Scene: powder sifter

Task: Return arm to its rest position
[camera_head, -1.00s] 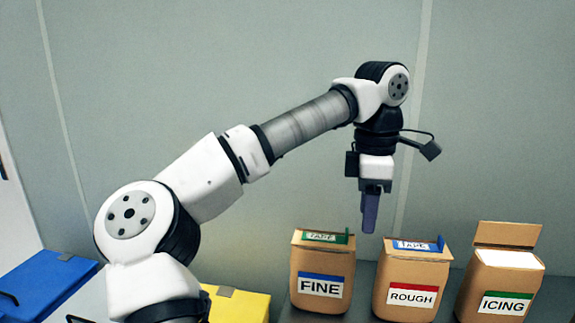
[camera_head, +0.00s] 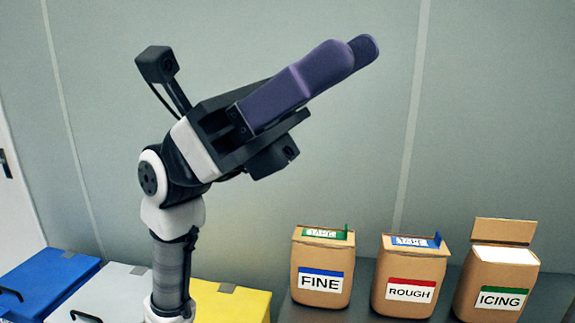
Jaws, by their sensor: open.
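My gripper (camera_head: 352,56) is raised high in the middle of the view, clear of everything. Its purple fingers point up and to the right. The two fingertips overlap from this angle, with the nearer one partly covering the farther one, and nothing shows between them. My arm (camera_head: 172,265) rises from the bottom left, nearly upright, and bends at the wrist. The lower part of the arm is out of view.
Three cardboard boxes labelled FINE (camera_head: 321,276), ROUGH (camera_head: 410,284) and ICING (camera_head: 497,280) stand on a dark surface at the lower right. Blue (camera_head: 45,280), grey (camera_head: 115,290) and yellow (camera_head: 232,302) boxes lie at the lower left. The air around my gripper is free.

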